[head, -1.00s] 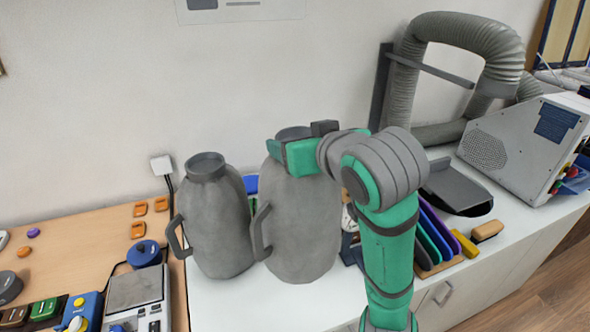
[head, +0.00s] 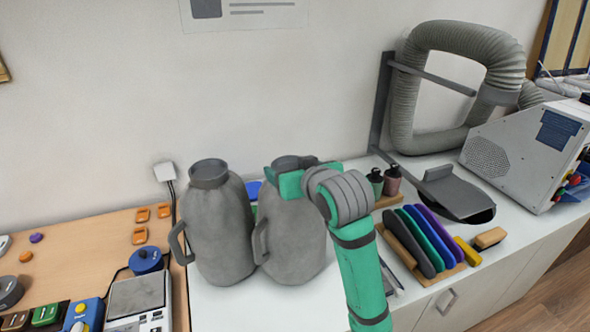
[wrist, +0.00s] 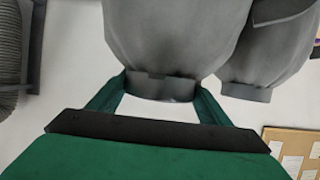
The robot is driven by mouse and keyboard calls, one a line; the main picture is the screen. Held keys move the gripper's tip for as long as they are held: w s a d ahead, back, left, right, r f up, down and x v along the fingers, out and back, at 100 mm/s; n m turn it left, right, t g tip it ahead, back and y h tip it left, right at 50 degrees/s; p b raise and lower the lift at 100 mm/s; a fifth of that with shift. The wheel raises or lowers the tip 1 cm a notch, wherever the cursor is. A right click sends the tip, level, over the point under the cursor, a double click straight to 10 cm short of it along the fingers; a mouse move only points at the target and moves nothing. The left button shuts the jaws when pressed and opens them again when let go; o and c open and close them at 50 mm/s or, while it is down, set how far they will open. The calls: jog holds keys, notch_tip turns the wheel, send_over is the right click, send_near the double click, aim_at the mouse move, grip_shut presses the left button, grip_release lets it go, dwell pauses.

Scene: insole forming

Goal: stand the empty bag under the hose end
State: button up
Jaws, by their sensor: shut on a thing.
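Two grey bags with necks and side handles stand side by side on the white counter. My gripper (head: 292,172) is at the neck of the right bag (head: 292,245) and shut on it. In the wrist view the green fingers (wrist: 160,105) lie on either side of this bag's neck (wrist: 160,85). The bag looks upright; its base seems to be at the counter. The left bag (head: 222,235) stands free, close beside it. I cannot see whether either bag is empty. The grey ribbed hose (head: 402,105) loops at the back right; which part is its open end is unclear.
A grey tray-like plate (head: 455,192) lies over a dark round opening below the hose. A white machine (head: 525,150) stands at right.

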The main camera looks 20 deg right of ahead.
jog(key=shift+f, duration=0.25)
jog(key=o, duration=2)
jog(key=shift+o, duration=0.2)
